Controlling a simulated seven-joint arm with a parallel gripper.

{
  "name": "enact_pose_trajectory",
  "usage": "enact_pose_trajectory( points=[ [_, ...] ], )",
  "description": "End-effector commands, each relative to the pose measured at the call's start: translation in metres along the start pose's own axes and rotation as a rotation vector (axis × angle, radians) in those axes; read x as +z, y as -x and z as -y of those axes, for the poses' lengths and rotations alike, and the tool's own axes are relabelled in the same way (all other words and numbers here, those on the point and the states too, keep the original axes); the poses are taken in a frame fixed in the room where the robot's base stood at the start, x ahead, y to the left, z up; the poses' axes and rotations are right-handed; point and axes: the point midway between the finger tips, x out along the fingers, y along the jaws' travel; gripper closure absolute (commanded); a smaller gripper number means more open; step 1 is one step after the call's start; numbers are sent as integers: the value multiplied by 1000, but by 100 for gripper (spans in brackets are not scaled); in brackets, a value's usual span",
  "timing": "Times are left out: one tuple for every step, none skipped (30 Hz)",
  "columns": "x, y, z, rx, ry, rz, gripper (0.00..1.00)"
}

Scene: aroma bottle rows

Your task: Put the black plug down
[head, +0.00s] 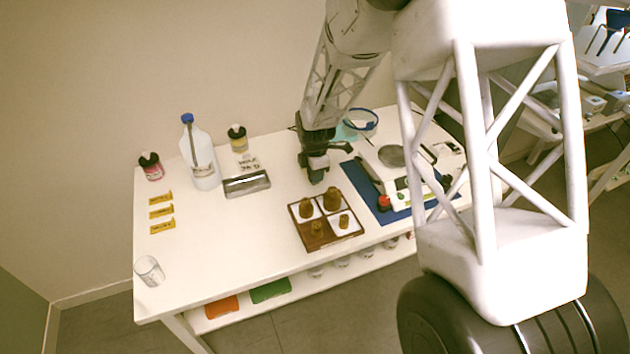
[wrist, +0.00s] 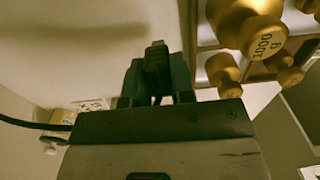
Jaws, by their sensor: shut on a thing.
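My gripper (head: 315,176) is low over the white table (head: 235,245), between the metal tray and the wooden weight box. In the wrist view my gripper (wrist: 156,80) is shut on the black plug (wrist: 157,58), which stands between the dark fingers with its tip showing. In the head view the plug blends with the dark gripper, and I cannot tell whether it touches the table. A black cable (wrist: 32,124) enters from the left of the wrist view; its join to the plug is hidden.
The wooden box (head: 303,234) of brass weights stands close in front of my gripper. A white balance (head: 372,165) on a blue mat (head: 390,215) is to the right. A metal tray (head: 247,184) and several bottles stand left. The table's front left is mostly clear, with a glass (head: 149,270).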

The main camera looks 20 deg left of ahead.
Motion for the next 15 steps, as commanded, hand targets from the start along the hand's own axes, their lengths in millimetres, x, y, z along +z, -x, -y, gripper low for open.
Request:
enact_pose_trajectory(
  points=[
    [0,-5,0,-2,0,0,100],
    [0,-8,0,-1,0,0,100],
    [0,-12,0,-1,0,0,100],
    [0,-15,0,-1,0,0,100],
    [0,-18,0,-1,0,0,100],
    [0,-22,0,-2,0,0,100],
    [0,-24,0,-2,0,0,100],
    [0,-27,0,-1,0,0,100],
    [0,-29,0,-1,0,0,100],
    [0,-30,0,0,0,0,100],
    [0,-31,0,0,0,0,100],
    [0,-32,0,1,0,0,100],
    [0,-32,0,1,0,0,100],
    [0,-32,0,1,0,0,100],
    [0,-32,0,1,0,0,100]
  ],
)
